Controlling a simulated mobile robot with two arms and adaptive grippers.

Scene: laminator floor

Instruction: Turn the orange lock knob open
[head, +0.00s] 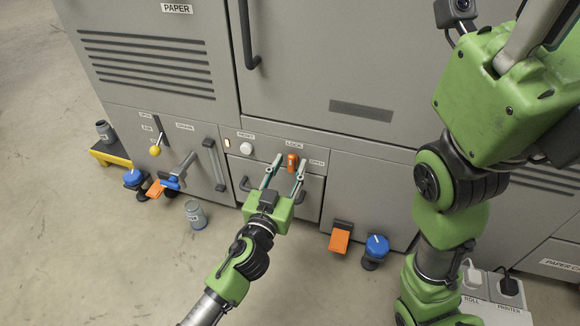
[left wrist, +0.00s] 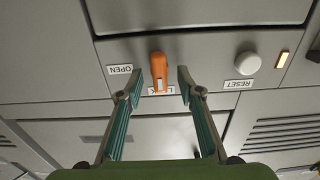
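The orange lock knob (head: 292,163) sits on the grey machine's front panel, below the LOCK label (head: 294,145) and left of the OPEN label (head: 316,162). In the left wrist view, which is upside down, the knob (left wrist: 158,68) stands lengthwise, its pale mark at the end by the partly covered LOCK label. My left gripper (head: 290,164) is open, its fingertips on either side of the knob. The left wrist view shows a gap between the knob and each fingertip (left wrist: 159,80). My right arm shows at the right, but its gripper is out of view.
A white RESET button (head: 246,148) is left of the knob. A drawer handle (head: 246,185) is below it. Orange pedals (head: 340,241) and blue knobs (head: 377,246) stand low at the front. A grey canister (head: 195,213) is on the floor. The floor in front is mostly free.

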